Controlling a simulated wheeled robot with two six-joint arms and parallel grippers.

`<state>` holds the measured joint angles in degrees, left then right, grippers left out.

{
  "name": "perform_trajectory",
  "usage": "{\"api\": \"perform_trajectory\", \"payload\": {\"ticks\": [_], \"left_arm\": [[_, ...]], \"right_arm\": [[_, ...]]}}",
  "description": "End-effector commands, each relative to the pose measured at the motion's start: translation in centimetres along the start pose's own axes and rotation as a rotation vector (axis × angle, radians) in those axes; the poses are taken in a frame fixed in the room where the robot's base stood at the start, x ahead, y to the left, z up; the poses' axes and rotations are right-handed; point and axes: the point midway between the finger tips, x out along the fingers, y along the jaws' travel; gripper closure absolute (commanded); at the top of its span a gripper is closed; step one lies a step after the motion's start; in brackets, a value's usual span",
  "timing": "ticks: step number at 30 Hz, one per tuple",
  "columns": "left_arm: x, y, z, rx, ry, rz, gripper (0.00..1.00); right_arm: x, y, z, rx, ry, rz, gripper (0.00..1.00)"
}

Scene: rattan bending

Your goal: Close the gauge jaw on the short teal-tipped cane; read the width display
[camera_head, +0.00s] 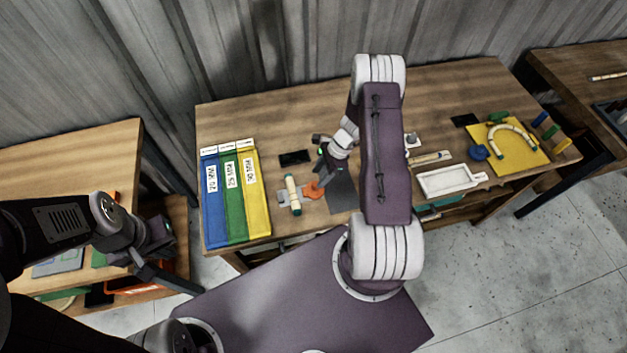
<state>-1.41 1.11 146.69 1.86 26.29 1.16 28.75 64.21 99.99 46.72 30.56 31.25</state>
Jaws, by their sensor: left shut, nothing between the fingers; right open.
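The short cane (293,190) is pale with teal ends and lies lengthwise at the front of the middle table. It rests at the gauge, whose grey block (283,199) shows on its left and whose orange jaw piece (315,190) is on its right, apart from it as far as I can tell. A dark display (294,157) lies behind the cane; no reading is legible. My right gripper (320,178) is open just beside the orange piece; whether it touches is unclear. My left gripper (188,286) is shut and empty, off the table's front left.
Blue, green and yellow labelled lanes (257,215) lie left of the gauge. A dark mat (342,190) lies right of it. A white tray (446,181) and a yellow board (508,157) with a curved cane are further right. My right arm hides the table's middle.

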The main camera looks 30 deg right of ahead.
Motion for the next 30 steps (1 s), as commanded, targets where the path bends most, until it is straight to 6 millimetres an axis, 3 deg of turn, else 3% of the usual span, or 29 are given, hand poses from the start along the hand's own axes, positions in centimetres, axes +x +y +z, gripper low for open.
{"api": "perform_trajectory", "payload": {"ticks": [4, 9, 18, 19, 24, 30], "left_arm": [[-1.2, 0.0, -0.1, 0.0, 0.001, 0.0, 1.0], [-1.7, 0.0, -0.2, 0.0, 0.001, 0.0, 1.0], [-1.7, 0.0, -0.2, 0.0, 0.0, 0.0, 1.0], [-1.7, 0.0, -0.2, 0.0, 0.0, 0.0, 1.0], [-1.7, 0.0, -0.2, 0.0, 0.0, 0.0, 1.0], [-1.4, 0.0, -0.1, 0.0, 0.0, 0.0, 1.0]], "right_arm": [[3.0, 0.2, 0.1, 0.0, 0.0, 0.004, 0.56], [5.2, 0.1, 0.1, -0.001, 0.0, 0.002, 0.56], [5.8, 0.0, 0.0, -0.003, 0.002, 0.0, 0.56], [5.8, 0.0, 0.0, -0.003, 0.002, 0.0, 0.58], [5.8, 0.0, 0.0, -0.002, 0.002, -0.001, 1.0], [6.0, -0.1, 0.5, -0.004, 0.001, -0.001, 1.0]]}}
